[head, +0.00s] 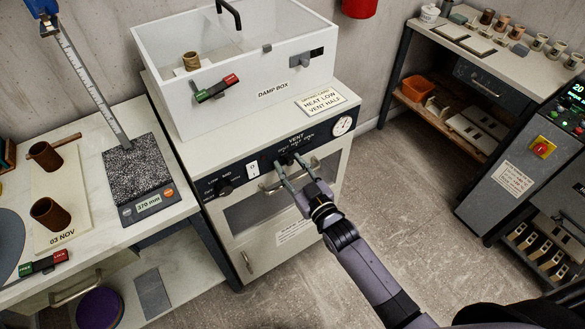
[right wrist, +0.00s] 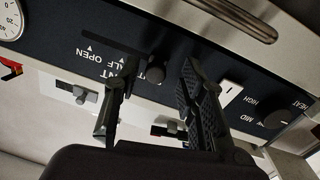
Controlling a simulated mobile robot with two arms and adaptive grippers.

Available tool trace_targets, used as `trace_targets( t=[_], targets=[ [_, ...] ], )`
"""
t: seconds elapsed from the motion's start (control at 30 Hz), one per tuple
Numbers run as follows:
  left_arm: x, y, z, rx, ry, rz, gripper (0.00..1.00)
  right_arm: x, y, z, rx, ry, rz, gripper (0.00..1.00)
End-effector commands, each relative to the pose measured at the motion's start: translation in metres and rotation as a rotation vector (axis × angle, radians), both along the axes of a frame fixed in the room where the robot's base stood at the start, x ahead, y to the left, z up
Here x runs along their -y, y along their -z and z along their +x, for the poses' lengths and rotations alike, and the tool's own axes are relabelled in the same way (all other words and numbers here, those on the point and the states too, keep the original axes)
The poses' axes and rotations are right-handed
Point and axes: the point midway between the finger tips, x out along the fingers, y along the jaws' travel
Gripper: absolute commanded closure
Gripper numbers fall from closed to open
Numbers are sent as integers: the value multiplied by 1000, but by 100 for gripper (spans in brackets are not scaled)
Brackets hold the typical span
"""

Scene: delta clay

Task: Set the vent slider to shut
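The oven's vent panel (head: 310,139) is on the dark control strip below the damp box, with the word VENT and position labels. A dark vent slider knob (right wrist: 158,66) shows in the right wrist view beside the partly covered SHUT label, on the side away from OPEN. My right gripper (head: 284,168) is at the panel with its two fingers spread. In the right wrist view its fingers (right wrist: 152,100) stand on either side of the knob, and I see gaps between them and it. My left gripper is not in view.
The damp box (head: 235,70) stands on the oven, with a red-green slider on its front. A dial gauge (head: 342,125) is right of the vent labels. A white switch (head: 252,168) and heat knob (head: 224,187) are left. The oven door handle (head: 275,187) juts out below.

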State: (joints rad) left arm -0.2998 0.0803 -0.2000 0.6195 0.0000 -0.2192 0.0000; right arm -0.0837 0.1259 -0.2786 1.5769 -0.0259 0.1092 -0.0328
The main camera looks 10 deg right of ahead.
Motion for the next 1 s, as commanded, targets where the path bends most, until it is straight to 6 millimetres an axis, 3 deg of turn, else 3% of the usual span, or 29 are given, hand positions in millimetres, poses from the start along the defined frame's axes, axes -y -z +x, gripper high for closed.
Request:
trace_targets(
  t=[0.17, 0.6, 0.8, 1.0],
  targets=[
    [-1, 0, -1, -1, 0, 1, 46, 4, 1, -13, -2, 0, -1, 62],
    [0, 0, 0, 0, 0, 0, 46, 28, 1, -96, -3, -1, 0, 62],
    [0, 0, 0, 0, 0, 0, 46, 34, 0, -113, -1, -1, 0, 62],
    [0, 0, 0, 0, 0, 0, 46, 35, 0, -115, 1, -1, 0, 62]
  ],
)
